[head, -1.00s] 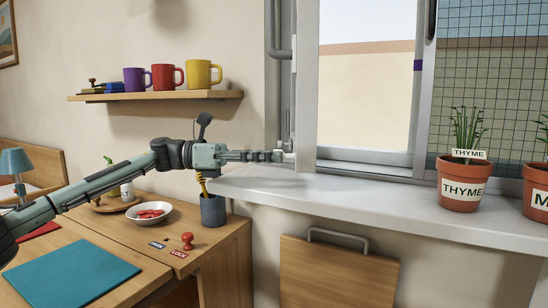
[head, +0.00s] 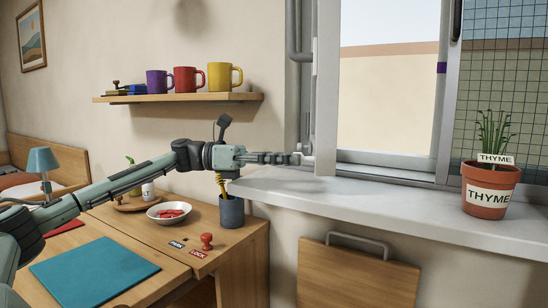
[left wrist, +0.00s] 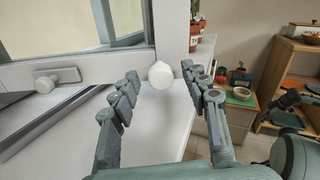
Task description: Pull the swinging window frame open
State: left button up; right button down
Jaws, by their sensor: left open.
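The window frame (head: 326,85) is a tall white upright seen nearly edge-on above the sill in the head view. In the left wrist view its white lower rail (left wrist: 105,66) and corner post cross the upper part, with glass above the rail. A round white knob (left wrist: 160,75) shows at the foot of the post, between my fingertips in the picture; I cannot tell whether they touch it. My left gripper (head: 298,158) is open, fingers pointing at the frame's lower corner. It also shows in the left wrist view (left wrist: 160,80). My right gripper is not in view.
A white sill (head: 400,203) runs under the window, with a thyme pot (head: 489,190) at right. A grey holder (head: 231,211) stands on the desk below my arm. A shelf with mugs (head: 180,98) hangs behind. A lever handle (left wrist: 57,78) shows at left in the wrist view.

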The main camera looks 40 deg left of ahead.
pick_arm(q)
jog(key=shift+v, duration=1.7)
jog(key=shift+s+a, duration=0.35)
jog(key=shift+a, duration=0.25)
jog(key=v, duration=0.7)
